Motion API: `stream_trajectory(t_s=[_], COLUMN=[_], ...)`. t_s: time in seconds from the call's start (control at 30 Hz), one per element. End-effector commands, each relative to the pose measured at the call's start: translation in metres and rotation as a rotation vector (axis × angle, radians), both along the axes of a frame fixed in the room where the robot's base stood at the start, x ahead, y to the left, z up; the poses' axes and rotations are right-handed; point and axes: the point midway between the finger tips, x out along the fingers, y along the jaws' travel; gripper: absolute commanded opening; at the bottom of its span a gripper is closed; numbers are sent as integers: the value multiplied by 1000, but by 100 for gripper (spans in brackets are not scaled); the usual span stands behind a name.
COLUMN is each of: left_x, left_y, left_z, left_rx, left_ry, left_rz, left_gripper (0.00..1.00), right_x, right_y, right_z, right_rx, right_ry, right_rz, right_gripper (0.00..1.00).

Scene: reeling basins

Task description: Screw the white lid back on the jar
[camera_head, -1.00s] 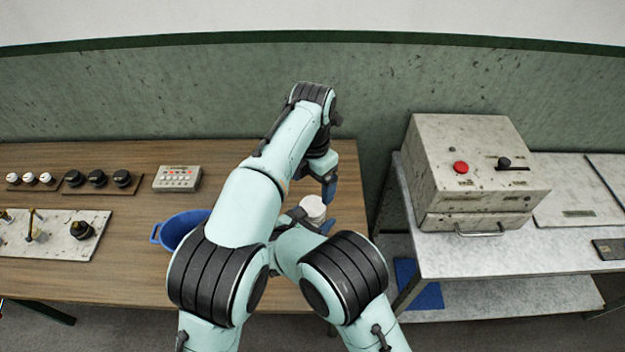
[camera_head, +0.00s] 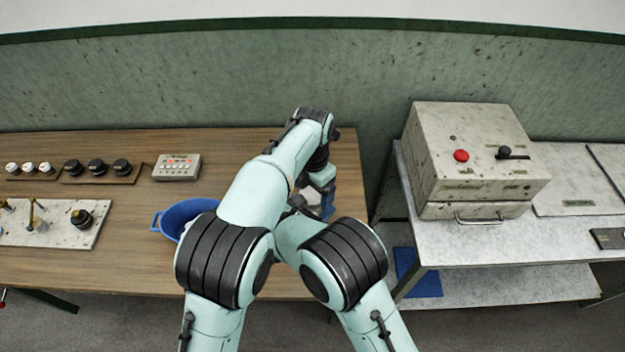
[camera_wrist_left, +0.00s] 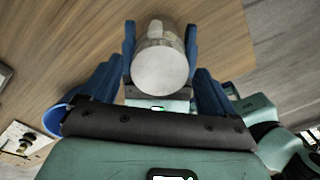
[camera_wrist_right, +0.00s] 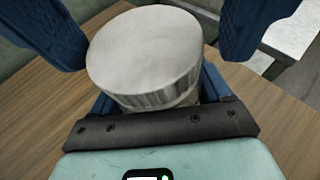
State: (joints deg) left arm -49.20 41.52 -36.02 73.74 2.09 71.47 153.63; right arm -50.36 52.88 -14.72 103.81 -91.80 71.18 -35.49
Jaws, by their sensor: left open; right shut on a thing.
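The white lid (camera_wrist_right: 145,55), with a ridged rim, sits on top of the jar (camera_wrist_right: 186,99) in the right wrist view. It looks level; how tightly it is seated I cannot tell. My right gripper (camera_wrist_right: 157,97) is shut on the jar below the lid. My left gripper (camera_wrist_left: 157,72) is open, with its blue fingers on either side of the lid and apart from it. The lid's round top (camera_wrist_left: 160,68) faces the camera in the left wrist view. In the head view my left gripper (camera_head: 318,203) and arms hide most of the jar and lid.
The wooden table (camera_head: 130,265) carries a blue basin (camera_head: 180,217) left of my arms. A metal bench (camera_head: 480,255) with a grey machine (camera_head: 470,150) is at the right, across a gap.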

Motion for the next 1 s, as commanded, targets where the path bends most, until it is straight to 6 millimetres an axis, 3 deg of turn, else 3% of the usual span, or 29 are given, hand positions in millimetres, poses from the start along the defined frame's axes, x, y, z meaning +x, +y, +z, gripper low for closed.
stream_trajectory(t_s=[0.33,0.5,0.53,0.73,1.0], left_x=[0,0,0,0,0], left_y=[0,0,0,0,0], left_z=[-4,-3,-3,-3,-3], left_rx=[0,0,0,-1,-2], left_ry=[0,0,0,0,0], left_rz=[0,0,0,-19,-279], left_gripper=[88,33,30,30,30], right_x=[0,0,0,0,0], right_y=[0,0,0,0,0], right_z=[0,0,0,0,0], right_rx=[0,0,0,0,0], right_ry=[0,0,0,0,0], right_rz=[0,0,0,0,0], right_gripper=[0,0,0,0,0])
